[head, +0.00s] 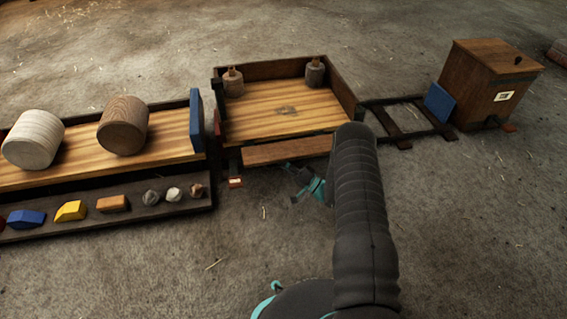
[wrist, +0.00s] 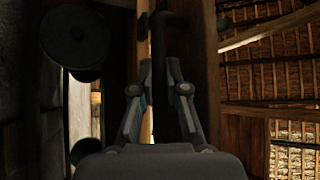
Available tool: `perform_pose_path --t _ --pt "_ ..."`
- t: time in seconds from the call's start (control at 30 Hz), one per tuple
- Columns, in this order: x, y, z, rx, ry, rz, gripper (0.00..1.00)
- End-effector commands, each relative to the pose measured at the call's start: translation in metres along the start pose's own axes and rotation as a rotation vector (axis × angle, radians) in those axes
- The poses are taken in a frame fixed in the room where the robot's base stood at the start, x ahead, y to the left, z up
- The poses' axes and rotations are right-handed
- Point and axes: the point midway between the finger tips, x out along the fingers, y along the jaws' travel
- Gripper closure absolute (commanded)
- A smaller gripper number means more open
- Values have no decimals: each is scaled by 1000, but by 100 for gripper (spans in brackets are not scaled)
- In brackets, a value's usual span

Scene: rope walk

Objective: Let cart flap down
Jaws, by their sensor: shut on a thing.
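The cart (head: 285,105) has a striped wooden bed with raised dark boards at its back and sides. Its flap (head: 287,151), a brown board, runs along the near edge of the bed. My gripper (head: 308,186) is at the near side of the cart, just below the flap's right part, partly behind my arm. In the wrist view my gripper (wrist: 158,85) has its fingers close about a narrow upright piece, which seems to be part of the flap. The exact contact is dark and hard to see.
Two small weights (head: 315,72) stand at the back corners of the cart bed. Left is a long bench (head: 75,165) with drums, coloured blocks and stones. Rails (head: 400,118) lead right to a wooden box (head: 488,80) with a blue plate. The near floor is clear.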

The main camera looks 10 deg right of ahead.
Motion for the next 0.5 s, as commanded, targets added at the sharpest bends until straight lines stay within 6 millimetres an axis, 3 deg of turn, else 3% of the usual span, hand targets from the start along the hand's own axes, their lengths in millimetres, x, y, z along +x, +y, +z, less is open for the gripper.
perform_pose_path --t 0.27,0.3,0.33,0.5 --pt "-1 1 5 11 -6 0 100" --pt "-1 1 5 11 -6 0 82" --pt "-1 1 5 11 -6 0 75" --pt "-1 0 3 7 -3 0 75"
